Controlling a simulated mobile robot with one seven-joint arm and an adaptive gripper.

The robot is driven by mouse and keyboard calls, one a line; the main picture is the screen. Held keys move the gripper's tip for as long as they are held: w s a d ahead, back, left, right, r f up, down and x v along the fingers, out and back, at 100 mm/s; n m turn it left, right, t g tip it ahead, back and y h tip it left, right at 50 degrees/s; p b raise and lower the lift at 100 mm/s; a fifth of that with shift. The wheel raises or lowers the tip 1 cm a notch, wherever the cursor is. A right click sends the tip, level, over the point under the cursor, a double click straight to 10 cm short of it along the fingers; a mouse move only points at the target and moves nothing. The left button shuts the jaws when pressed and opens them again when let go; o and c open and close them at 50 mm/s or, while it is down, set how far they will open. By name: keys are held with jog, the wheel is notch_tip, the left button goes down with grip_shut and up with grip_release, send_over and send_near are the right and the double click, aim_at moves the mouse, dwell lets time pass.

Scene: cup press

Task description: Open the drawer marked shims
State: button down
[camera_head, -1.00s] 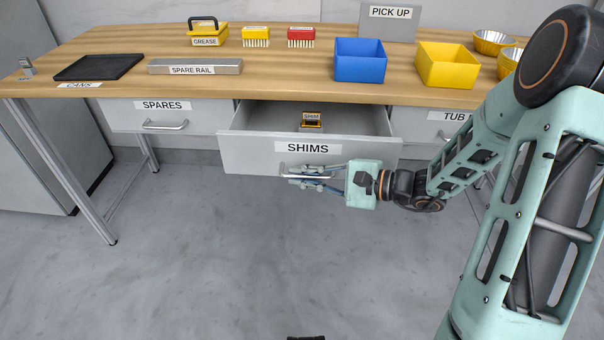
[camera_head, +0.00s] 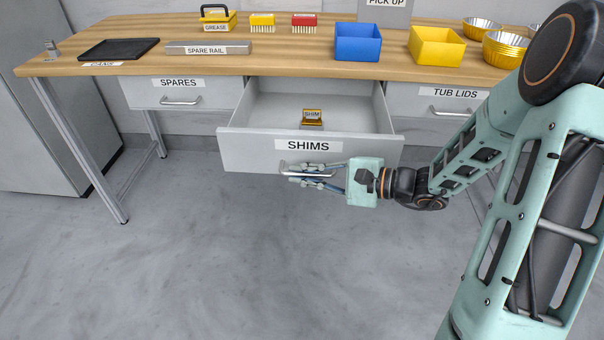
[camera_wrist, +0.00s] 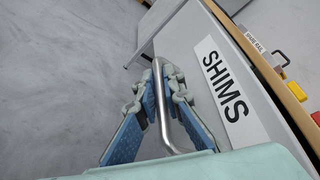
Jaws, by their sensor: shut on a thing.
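The grey drawer marked SHIMS (camera_head: 240,152) is pulled well out from under the workbench, and its inside shows. In the wrist view the handle (camera_wrist: 161,105) runs between the two blue finger pads of my gripper (camera_wrist: 160,85), beside the SHIMS label (camera_wrist: 222,80).
Shut drawers marked SPARES (camera_head: 178,92) and TUB LIDS (camera_head: 455,100) flank it. The wooden bench top (camera_head: 290,62) carries a blue bin (camera_head: 358,42), a yellow bin (camera_head: 436,47), a spare rail (camera_head: 208,48) and a black tray (camera_head: 118,49). The floor in front is clear.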

jog(key=c, duration=2)
grip_release()
jog(key=shift+c, duration=0.2)
jog(key=v, duration=1.2)
jog(key=shift+f, duration=0.1)
